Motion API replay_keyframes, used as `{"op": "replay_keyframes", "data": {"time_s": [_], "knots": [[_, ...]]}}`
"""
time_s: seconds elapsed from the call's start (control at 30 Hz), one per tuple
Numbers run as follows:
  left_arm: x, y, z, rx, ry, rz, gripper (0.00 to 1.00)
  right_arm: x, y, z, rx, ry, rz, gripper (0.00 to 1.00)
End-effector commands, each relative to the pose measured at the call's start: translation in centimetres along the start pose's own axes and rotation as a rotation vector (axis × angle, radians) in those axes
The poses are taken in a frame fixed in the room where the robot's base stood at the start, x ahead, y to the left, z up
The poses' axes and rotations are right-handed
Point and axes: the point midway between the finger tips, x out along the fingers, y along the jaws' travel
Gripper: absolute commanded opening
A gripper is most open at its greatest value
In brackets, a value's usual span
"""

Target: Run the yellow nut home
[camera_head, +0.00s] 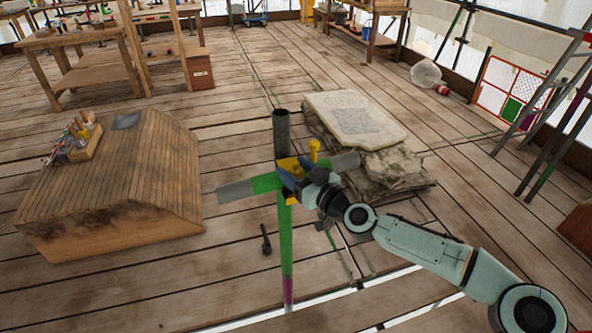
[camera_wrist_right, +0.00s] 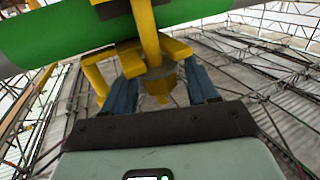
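A yellow coupler (camera_head: 290,167) sits where a green upright pole (camera_head: 286,235) crosses a grey and green horizontal pole (camera_head: 238,190). My right gripper (camera_head: 306,188) is at the coupler, coming from the right. In the right wrist view, the yellow nut (camera_wrist_right: 159,88) hangs below the coupler, between the two blue fingers of my right gripper (camera_wrist_right: 160,85). The fingers are apart, one on each side of the nut; whether both press on it is unclear. The green pole (camera_wrist_right: 75,35) runs just beyond them. The head view hides the nut. My left gripper is not in view.
A sloped wooden block (camera_head: 120,175) with a box of tools (camera_head: 85,142) stands at left. A stone slab (camera_head: 355,118) on rough stone lies behind the joint. A dark handled object (camera_head: 265,240) shows near the upright pole. Plank floor is open at front left.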

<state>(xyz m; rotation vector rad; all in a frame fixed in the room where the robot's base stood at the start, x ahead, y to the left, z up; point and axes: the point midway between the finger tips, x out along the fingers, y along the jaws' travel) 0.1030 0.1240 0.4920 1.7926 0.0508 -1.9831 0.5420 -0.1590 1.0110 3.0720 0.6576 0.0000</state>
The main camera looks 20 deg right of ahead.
Motion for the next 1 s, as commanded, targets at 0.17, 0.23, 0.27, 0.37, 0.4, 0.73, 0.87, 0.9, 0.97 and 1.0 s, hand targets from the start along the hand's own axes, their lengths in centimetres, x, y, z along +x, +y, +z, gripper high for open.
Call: {"op": "replay_keyframes", "data": {"time_s": [0.17,0.23,0.27,0.37,0.4,0.73,0.87,0.9,0.97,1.0], "knots": [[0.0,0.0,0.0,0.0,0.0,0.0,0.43,0.0,0.0,0.0,0.0,0.0,0.0,0.07],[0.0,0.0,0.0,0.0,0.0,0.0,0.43,0.0,0.0,0.0,0.0,0.0,0.0,0.07],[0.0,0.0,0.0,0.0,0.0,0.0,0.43,0.0,0.0,0.0,0.0,0.0,0.0,0.07],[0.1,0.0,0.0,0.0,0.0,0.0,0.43,0.0,0.0,0.0,0.0,0.0,0.005,0.07],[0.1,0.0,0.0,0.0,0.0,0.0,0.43,0.0,-0.1,0.0,-0.001,0.0,0.009,0.07],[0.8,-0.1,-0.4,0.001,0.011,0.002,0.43,0.0,-0.2,-0.1,-0.011,0.001,0.121,0.07],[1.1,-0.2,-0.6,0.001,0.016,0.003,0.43,0.0,-0.3,-0.3,-0.01,0.005,0.199,0.07],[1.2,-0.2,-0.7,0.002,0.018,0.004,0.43,0.0,-0.3,-0.3,-0.008,0.006,0.225,0.07],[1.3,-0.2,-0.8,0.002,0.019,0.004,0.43,0.0,-0.5,-0.4,-0.006,0.008,0.264,0.07],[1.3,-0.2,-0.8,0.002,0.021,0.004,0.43,0.0,-0.5,-0.4,-0.003,0.008,0.29,0.07]]}}
